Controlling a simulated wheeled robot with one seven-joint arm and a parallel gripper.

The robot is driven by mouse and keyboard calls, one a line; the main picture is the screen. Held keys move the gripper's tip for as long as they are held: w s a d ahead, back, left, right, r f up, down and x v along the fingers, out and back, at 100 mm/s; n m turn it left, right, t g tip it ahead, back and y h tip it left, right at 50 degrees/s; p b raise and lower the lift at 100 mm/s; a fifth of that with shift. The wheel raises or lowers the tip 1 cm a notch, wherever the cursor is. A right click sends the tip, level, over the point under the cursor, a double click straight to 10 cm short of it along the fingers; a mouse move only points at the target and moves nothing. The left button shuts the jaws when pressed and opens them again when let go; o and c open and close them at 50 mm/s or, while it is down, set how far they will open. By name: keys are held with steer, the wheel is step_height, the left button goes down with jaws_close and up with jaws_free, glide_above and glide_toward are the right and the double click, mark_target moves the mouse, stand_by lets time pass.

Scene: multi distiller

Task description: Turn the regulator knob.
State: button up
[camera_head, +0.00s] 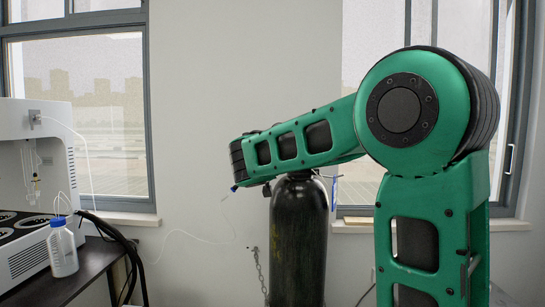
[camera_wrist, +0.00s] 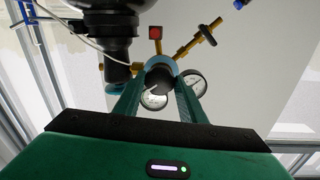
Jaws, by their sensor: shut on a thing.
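My gripper (camera_wrist: 161,86) shows in the wrist view, its two green fingers closed on the dark round regulator knob (camera_wrist: 160,78). Behind the knob is the regulator, with white-faced gauges (camera_wrist: 195,84) partly hidden by the fingers. In the head view a dark gas cylinder (camera_head: 298,240) stands upright by the wall. My arm covers its top, so the knob and my fingertips are hidden there. Whether the knob is turned cannot be told.
A white distiller (camera_head: 30,170) and a white bottle (camera_head: 62,250) stand on a dark table at the left. Black hoses (camera_head: 125,250) hang from it. A chain (camera_head: 261,270) hangs beside the cylinder. Windows flank the bare wall (camera_head: 205,110).

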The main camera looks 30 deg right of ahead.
steer(key=n, duration=0.9)
steer(key=shift+f, duration=0.25)
steer(key=shift+a+n+t, duration=0.1)
steer(key=shift+n+t, duration=0.2)
steer(key=shift+t, duration=0.1)
steer(key=o, duration=1.1)
steer(key=shift+c, duration=0.2)
steer(key=shift+r, duration=0.1)
steer(key=v, duration=1)
steer(key=shift+s+a, duration=0.25)
